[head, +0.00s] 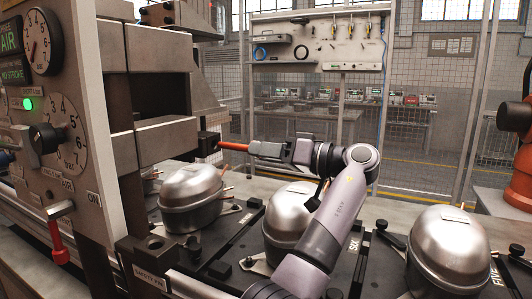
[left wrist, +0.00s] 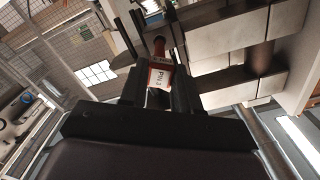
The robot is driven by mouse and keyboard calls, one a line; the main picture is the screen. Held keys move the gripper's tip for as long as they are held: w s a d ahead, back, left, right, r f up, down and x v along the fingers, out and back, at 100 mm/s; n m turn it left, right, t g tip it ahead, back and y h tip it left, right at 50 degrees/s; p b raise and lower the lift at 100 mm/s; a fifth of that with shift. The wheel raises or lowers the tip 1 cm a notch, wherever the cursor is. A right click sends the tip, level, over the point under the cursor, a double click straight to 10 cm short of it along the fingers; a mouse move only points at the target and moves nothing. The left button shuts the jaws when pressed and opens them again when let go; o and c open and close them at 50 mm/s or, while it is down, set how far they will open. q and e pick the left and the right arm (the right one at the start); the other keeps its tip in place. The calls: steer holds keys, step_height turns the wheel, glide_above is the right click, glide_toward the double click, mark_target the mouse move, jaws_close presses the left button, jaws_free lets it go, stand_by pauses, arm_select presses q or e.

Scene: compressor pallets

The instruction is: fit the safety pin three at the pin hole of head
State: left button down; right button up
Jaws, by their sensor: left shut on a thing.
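My left gripper (head: 258,149) is shut on safety pin three, a red-orange pin (head: 233,146) held level and pointing left. In the left wrist view the pin's white label (left wrist: 160,79) reads PIN 3 and sits between the two dark fingers (left wrist: 158,92). The pin's far end meets a small dark block (head: 208,144) on the side of the grey press head (head: 165,138). I cannot tell whether the tip is inside a hole there or only touching it. The hole itself is hidden. My right gripper is not in view.
Silver compressors (head: 190,197) stand on dark pallets below the arm, with another (head: 447,250) at right. A control panel (head: 88,110) with gauges and a red handle (head: 58,240) fills the left. An orange machine (head: 515,130) is at the right edge. A mesh fence stands behind.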

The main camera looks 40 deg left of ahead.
mark_target(219, 146)
arm_select(q)
steer(key=shift+a, duration=0.15)
stand_by(0.4)
steer(key=shift+x, duration=1.3)
steer(key=shift+b+x, duration=0.55)
steer(key=shift+x, duration=2.75)
steer(key=c, duration=0.7)
jaws_free()
steer(key=shift+c, duration=0.2)
steer(key=shift+d+f, duration=0.1)
steer(key=shift+d, duration=0.15)
steer(key=v, duration=0.6)
steer(key=shift+w+d, duration=0.15)
steer(key=shift+d, duration=0.15)
